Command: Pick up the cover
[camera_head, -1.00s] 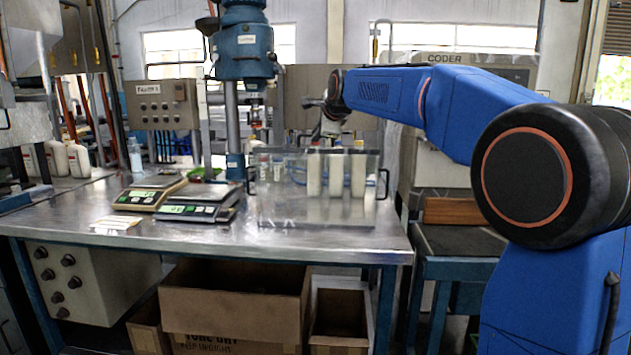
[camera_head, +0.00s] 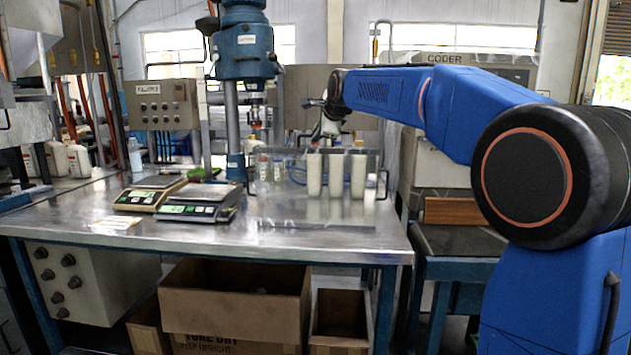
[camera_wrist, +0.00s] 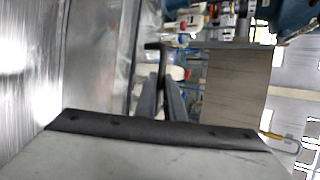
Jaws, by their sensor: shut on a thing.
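The cover (camera_head: 282,192) is a clear, box-like guard with black handles at its left and right ends. It stands upright over the right part of the steel table in the head view. White bottles (camera_head: 336,177) show through it. My gripper (camera_head: 331,128) is at the cover's top edge, and its fingertips are hard to make out there. In the wrist view my gripper's fingers (camera_wrist: 165,88) are close together around a dark bar that looks like part of the cover. I cannot tell whether the cover's lower edge touches the table.
Two scales (camera_head: 198,202) stand on the steel table (camera_head: 190,238) left of the cover. A blue drill-like machine (camera_head: 243,50) rises behind them. Cardboard boxes (camera_head: 235,305) sit below the table. The table's front strip is mostly clear.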

